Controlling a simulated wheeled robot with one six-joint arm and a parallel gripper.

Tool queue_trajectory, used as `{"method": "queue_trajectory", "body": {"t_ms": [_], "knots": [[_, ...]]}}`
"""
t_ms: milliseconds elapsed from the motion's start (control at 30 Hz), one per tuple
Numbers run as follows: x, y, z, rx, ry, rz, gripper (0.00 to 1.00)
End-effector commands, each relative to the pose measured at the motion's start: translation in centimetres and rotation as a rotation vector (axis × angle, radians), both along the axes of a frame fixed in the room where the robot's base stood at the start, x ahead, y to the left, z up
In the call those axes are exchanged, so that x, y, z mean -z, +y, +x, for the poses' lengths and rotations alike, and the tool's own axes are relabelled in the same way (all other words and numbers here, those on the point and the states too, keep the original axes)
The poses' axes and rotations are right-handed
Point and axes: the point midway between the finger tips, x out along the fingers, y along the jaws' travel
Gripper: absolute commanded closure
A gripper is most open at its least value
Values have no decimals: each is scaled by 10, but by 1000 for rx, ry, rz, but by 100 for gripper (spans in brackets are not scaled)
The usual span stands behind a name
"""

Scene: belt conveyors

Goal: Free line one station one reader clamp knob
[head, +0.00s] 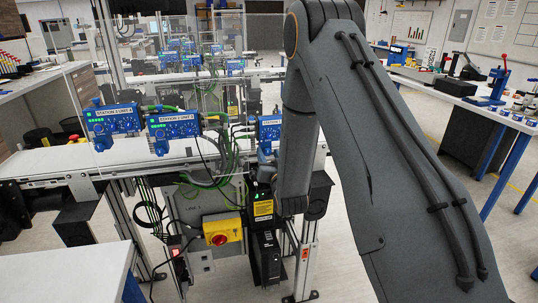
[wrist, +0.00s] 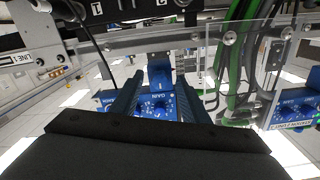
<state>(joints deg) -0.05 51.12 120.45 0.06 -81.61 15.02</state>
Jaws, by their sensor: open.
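The station one reader, a blue box (head: 270,127), is mounted at the conveyor's right end in the head view, partly hidden by my arm. In the wrist view a blue reader face (wrist: 158,106) with a round dial marked GAIN shows between my fingers. A blue block (wrist: 160,72), which may be the clamp or its knob, lies beyond it by the fingertips. My gripper (wrist: 159,82) is open, with one finger on each side of the block. I cannot tell whether the fingers touch it. My arm hides most of the gripper in the head view.
Two more blue readers (head: 112,119) (head: 174,125) stand left along the conveyor (head: 60,160). Green cables (wrist: 236,60) and a clear panel (wrist: 212,75) are close to the right of my gripper in the wrist view. A yellow switch box (head: 222,230) is below.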

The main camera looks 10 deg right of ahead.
Motion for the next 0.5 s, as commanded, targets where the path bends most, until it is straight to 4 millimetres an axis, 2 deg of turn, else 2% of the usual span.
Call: {"method": "queue_trajectory", "body": {"t_ms": [167, 400, 500], "knots": [[0, 0, 0, 0, 0, 0, 60], [0, 0, 0, 0, 1, 0, 100], [0, 0, 0, 0, 1, -2, 100]]}}
